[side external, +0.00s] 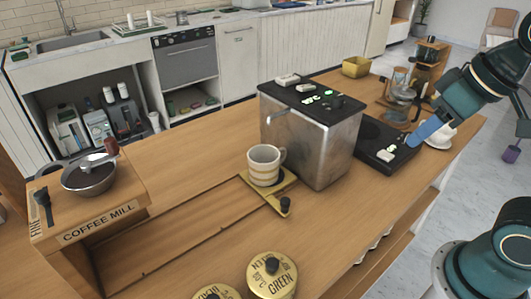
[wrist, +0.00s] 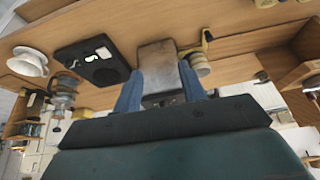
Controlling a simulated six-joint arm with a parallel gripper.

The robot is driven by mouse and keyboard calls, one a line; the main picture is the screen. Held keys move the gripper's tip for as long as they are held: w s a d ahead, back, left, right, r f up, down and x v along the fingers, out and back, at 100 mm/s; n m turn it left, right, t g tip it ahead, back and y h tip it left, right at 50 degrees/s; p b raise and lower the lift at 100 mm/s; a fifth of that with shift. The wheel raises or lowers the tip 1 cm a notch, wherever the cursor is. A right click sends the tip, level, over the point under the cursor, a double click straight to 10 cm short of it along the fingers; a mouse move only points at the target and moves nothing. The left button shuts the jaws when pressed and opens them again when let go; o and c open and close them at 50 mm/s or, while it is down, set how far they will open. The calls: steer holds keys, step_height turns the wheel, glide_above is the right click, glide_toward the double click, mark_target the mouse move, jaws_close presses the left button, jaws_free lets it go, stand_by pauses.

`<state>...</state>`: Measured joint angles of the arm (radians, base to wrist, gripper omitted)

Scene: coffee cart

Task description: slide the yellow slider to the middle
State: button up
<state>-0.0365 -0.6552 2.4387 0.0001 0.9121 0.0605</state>
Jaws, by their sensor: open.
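The yellow slider (side external: 285,190) is a flat yellow plate with a black knob, at the right end of a grooved track in the wooden counter. It is beside the metal coffee machine (side external: 325,150). A cream-and-tan striped mug (side external: 264,168) stands upright on it. In the wrist view, a yellow part of the slider (wrist: 190,51) shows beside the mug (wrist: 200,66). My gripper (side external: 412,143) is at the right, around the black burner plate, well away from the slider. In the wrist view, its blue fingers (wrist: 160,68) are apart, with nothing held between them.
The black burner plate (side external: 372,142) lies right of the machine, with a white cup (side external: 438,138) near my gripper. Gold-lidded canisters (side external: 272,276) stand at the front. A wooden coffee mill box (side external: 110,215) with a metal bowl stands at left. The track left of the slider is clear.

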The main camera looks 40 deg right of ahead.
steer(key=w+a+m+g, duration=0.1)
steer(key=w+a+g, duration=0.2)
steer(key=w+a, duration=0.5)
steer(key=m+g, duration=0.2)
glide_above(285, 199)
step_height(285, 199, down, 8)
steer(key=shift+f, duration=0.1)
step_height(285, 199, down, 14)
steer(key=shift+s+r, duration=0.1)
steer(key=shift+r, duration=0.1)
stand_by(0.4)
jaws_close()
